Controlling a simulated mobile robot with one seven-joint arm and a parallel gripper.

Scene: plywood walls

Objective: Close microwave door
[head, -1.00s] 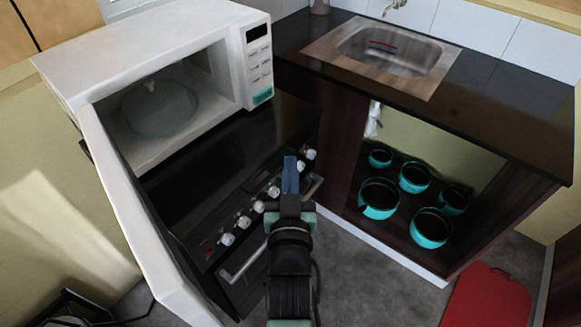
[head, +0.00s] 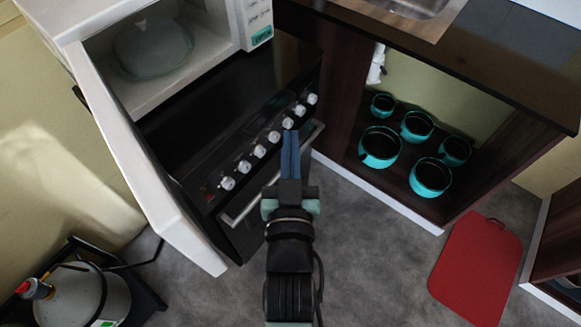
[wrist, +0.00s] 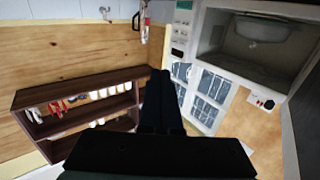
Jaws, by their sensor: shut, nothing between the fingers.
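The white microwave (head: 88,22) stands at the upper left of the head view, and its door (head: 135,165) is swung wide open toward the front. A glass dish or cover (head: 152,50) sits inside. The microwave's open cavity also shows at the upper right of the wrist view (wrist: 258,48). My gripper (head: 290,140) is shut and empty, in front of the stove, to the right of the door and apart from it. In the wrist view my gripper (wrist: 162,85) shows as dark fingers together, pointing away from the camera.
A black stove (head: 215,110) with several knobs is below the microwave. An open cabinet (head: 340,110) with several teal pots stands at the right. A red board (head: 478,265) lies on the floor. A gas cylinder (head: 85,295) stands at the lower left. Grey floor (head: 370,260) is free in front.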

